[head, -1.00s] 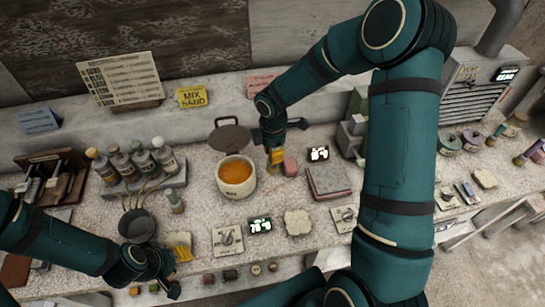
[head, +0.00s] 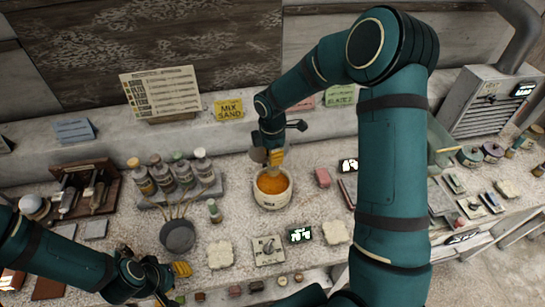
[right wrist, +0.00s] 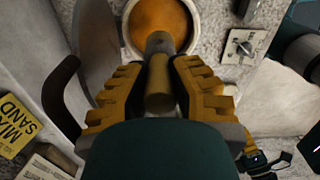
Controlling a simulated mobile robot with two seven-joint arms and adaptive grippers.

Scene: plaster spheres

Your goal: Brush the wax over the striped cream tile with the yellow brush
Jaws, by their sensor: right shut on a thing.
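My right gripper (head: 276,157) is shut on a brush (right wrist: 158,88) with a dull yellow handle, standing over the pot (head: 272,203). The brush also shows between the yellow fingers in the right wrist view, its grey end over the orange wax (right wrist: 160,20). Whether its tip touches the wax is hidden. Two cream tiles with wavy edges lie at the front, one left (head: 220,254) and one right (head: 336,232); stripes are too small to tell. My left gripper (head: 172,279) is at the lower left, beside the left tile; its jaw opening is unclear.
A grey pan (head: 177,236) and a row of bottles (head: 183,173) stand left of the pot. A switch plate (head: 268,250) and a lit display (head: 300,235) lie in front.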

